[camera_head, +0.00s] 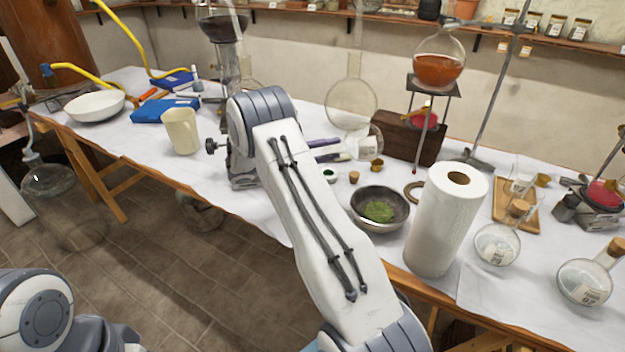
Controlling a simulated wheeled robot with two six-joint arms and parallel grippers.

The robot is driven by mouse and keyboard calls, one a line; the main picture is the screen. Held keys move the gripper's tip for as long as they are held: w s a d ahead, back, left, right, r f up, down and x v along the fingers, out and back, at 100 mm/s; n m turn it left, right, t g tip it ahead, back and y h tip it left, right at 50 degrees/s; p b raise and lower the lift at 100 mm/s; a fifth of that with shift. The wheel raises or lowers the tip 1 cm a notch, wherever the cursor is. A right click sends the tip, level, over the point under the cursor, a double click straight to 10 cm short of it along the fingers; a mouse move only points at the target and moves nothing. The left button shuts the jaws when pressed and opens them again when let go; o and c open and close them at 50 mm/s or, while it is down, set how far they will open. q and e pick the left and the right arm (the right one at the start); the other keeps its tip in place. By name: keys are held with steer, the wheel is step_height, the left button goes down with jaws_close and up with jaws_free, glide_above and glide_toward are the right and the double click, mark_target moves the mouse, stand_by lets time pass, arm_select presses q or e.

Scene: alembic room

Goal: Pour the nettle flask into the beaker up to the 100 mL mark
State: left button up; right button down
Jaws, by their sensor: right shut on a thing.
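My right gripper (328,149) is over the table, mostly hidden behind my right arm. It is shut on a clear glass flask (371,141) with a pale label, which lies tilted on its side. I cannot read the label or tell whether it is the nettle flask. Two other labelled, cork-stopped flasks, one (497,244) beside the paper roll and one (585,282) at the far right, stand on the table. I cannot make out the beaker; my arm hides part of the table. My left gripper is out of view.
A dark bowl with green matter (362,220), a cork (354,177) and a paper roll (432,235) stand near the held flask. A wooden block (398,135) and a round-bottomed flask with orange liquid (438,69) on a stand are behind. A cream jug (182,131) is at left.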

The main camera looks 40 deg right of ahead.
steer(key=shift+a+r+g+h+b, duration=0.1)
steer(key=shift+r+g+h+b, duration=0.15)
steer(key=shift+h+b, duration=0.3)
stand_by(3.2)
stand_by(1.4)
